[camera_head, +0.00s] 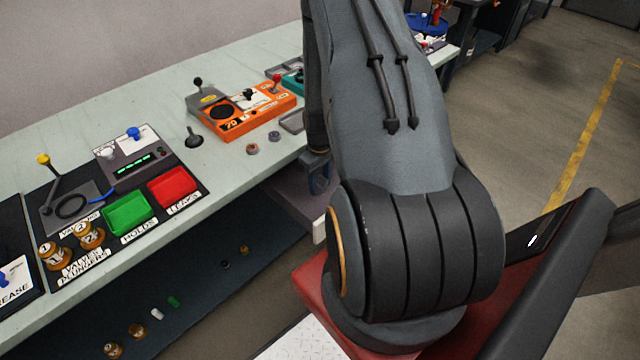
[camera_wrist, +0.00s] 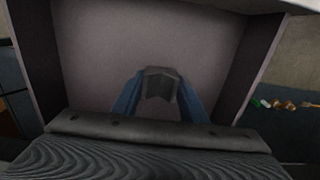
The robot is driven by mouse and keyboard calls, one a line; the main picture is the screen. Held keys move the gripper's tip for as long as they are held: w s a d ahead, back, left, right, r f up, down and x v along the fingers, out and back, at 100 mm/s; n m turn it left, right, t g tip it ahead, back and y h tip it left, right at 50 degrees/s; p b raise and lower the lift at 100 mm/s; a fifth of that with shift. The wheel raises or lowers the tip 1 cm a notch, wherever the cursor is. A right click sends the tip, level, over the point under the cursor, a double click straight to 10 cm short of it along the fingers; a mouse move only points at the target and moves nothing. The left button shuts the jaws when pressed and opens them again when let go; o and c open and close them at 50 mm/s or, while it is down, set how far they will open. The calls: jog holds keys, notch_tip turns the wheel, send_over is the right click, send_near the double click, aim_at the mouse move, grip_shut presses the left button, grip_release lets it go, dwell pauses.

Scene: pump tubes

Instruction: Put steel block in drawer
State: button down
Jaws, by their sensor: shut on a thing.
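The steel block (camera_wrist: 160,82) is a small dark grey piece between the blue fingers of my gripper (camera_wrist: 160,98) in the wrist view. The gripper is shut on it. The drawer (camera_wrist: 36,60) is open, and its pale walls and floor surround the block in the wrist view. The block appears over the drawer's interior; I cannot tell whether it touches the bottom. In the head view the drawer (camera_head: 292,202) sticks out below the table edge, partly behind my arm. My gripper (camera_head: 319,180) shows there only in part, and the block is hidden.
The pale table (camera_head: 240,75) holds an orange device (camera_head: 240,120), a green tray (camera_head: 127,214) and a red tray (camera_head: 173,187). A low dark shelf (camera_head: 195,305) below carries several small parts. My arm covers the middle of the head view.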

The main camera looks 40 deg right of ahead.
aim_at(320, 185)
jog(key=shift+f, duration=0.6)
jog(key=shift+f, duration=0.1)
jog(key=c, duration=1.1)
grip_release()
notch_tip(320, 185, up, 12)
jog(key=b, duration=0.2)
jog(key=s+a+r, duration=0.1)
jog(key=a+r, duration=1.1)
jog(key=a, duration=0.2)
jog(key=shift+m+t, duration=0.3)
jog(key=shift+m, duration=0.2)
jog(key=shift+s+a+r, duration=1.15)
jog(key=shift+s+a, duration=0.4)
jog(key=shift+a, duration=0.4)
jog(key=shift+s+a+r, duration=1.15)
jog(key=shift+s+a, duration=0.4)
jog(key=shift+a, duration=0.4)
jog(key=shift+s+a+r, duration=1.15)
jog(key=shift+s+a, duration=0.4)
jog(key=shift+a, duration=0.4)
